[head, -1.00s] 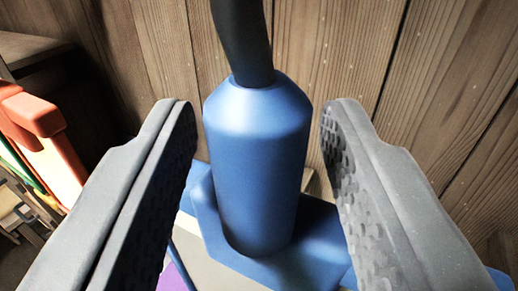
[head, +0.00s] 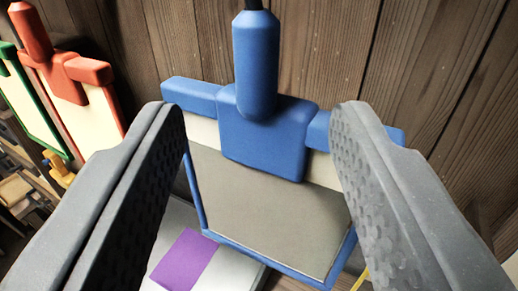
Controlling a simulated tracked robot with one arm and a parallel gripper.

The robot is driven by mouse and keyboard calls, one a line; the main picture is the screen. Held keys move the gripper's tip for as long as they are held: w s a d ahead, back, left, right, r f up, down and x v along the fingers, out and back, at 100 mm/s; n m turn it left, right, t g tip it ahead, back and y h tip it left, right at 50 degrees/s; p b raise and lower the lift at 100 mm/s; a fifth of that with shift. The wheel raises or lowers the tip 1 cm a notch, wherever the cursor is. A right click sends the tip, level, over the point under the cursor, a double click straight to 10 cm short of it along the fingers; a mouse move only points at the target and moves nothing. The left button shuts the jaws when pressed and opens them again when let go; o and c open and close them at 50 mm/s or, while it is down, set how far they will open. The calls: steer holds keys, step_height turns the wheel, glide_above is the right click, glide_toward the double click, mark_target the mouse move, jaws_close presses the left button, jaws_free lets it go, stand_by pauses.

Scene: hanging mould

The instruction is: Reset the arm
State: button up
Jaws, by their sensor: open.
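My gripper (head: 255,125) is open and empty, its two grey textured jaws spread wide at the left and right of the head view. Between and beyond the jaws hangs a blue mould (head: 262,140) with an upright blue handle (head: 256,62). A dark cord or rod meets the handle's top at the upper edge. Below its blue block is a framed panel, cream at the top and grey beneath. The jaws do not appear to touch the mould, though the right jaw covers part of its right arm.
A red mould (head: 65,75) and a green-framed one (head: 30,105) hang at the left. A plank wall (head: 400,60) stands behind. Below are a pale surface with a purple patch (head: 185,260), a small yellow object (head: 60,168) and wooden furniture at the lower left.

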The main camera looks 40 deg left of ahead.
steer(key=s+d+f+m+h+b, duration=0.2)
steer(key=d+f+h+b, duration=0.1)
steer(key=d, duration=0.7)
steer(key=s+d+f+m+t+h+b, duration=0.1)
steer(key=s+d+f+m+h+b, duration=0.1)
steer(key=d+f, duration=0.5)
steer(key=s+d+f+m+h+b, duration=0.2)
steer(key=d+f+m+h+b, duration=0.2)
steer(key=d, duration=1.1)
step_height(320, 180, down, 2)
steer(key=h+b, duration=0.1)
steer(key=h, duration=0.1)
steer(key=shift+s+t+h+b, duration=0.3)
steer(key=shift+s+t+h, duration=0.1)
